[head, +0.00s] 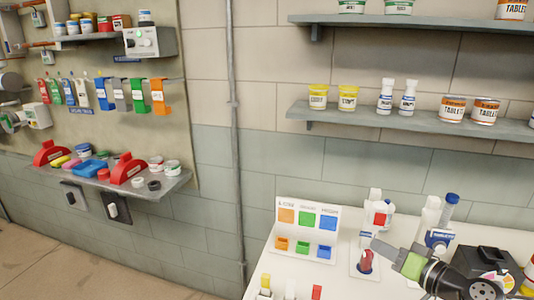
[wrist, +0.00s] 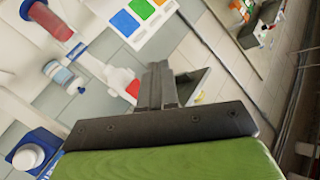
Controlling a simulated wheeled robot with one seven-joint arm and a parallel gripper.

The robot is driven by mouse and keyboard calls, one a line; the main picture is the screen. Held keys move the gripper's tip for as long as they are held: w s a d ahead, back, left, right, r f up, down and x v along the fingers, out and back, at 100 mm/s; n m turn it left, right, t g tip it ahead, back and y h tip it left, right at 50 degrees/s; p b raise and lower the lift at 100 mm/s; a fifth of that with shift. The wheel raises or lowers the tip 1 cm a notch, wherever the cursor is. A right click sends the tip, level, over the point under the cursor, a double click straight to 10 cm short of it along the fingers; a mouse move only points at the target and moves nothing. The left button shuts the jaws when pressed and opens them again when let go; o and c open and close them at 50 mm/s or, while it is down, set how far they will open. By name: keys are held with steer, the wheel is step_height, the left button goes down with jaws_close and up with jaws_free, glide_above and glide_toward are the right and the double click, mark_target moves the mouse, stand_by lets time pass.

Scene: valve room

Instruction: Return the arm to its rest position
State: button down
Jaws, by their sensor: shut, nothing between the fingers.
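My gripper (head: 378,243) is at the lower right of the head view, over the white table (head: 335,280). Its fingers point up and to the left, near a dark red container (head: 365,263) and a white bottle with a red patch (head: 380,219). In the wrist view my gripper (wrist: 158,72) shows dark fingers pressed together with nothing between them. The green part of my wrist fills the bottom of that view. In the wrist view a red cylinder (wrist: 52,22) is at the upper left. I cannot tell whether the fingers touch anything.
A white board with orange, green and blue squares (head: 308,230) stands left of my gripper. White bottles (head: 430,215) and a dark box (head: 487,262) crowd the right. Wall shelves (head: 400,121) hold jars above. A left shelf (head: 165,184) holds red tools. The floor at left (head: 50,260) is clear.

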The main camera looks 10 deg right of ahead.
steer(key=s+a+f+n+g+h, duration=0.15)
steer(key=a+g, duration=0.25)
steer(key=a, duration=0.4)
steer(key=s+a+f+n+g, duration=0.3)
steer(key=a+g, duration=0.2)
steer(key=a, duration=0.4)
steer(key=s+a+r+h, duration=0.1)
steer(key=s+r+h, duration=0.1)
steer(key=s, duration=0.6)
steer(key=s+a+r+m+h, duration=0.1)
steer(key=s+r+h, duration=0.1)
steer(key=s, duration=0.7)
steer(key=shift+s+a+r, duration=0.15)
steer(key=shift+s+r, duration=0.05)
steer(key=shift+r, duration=0.55)
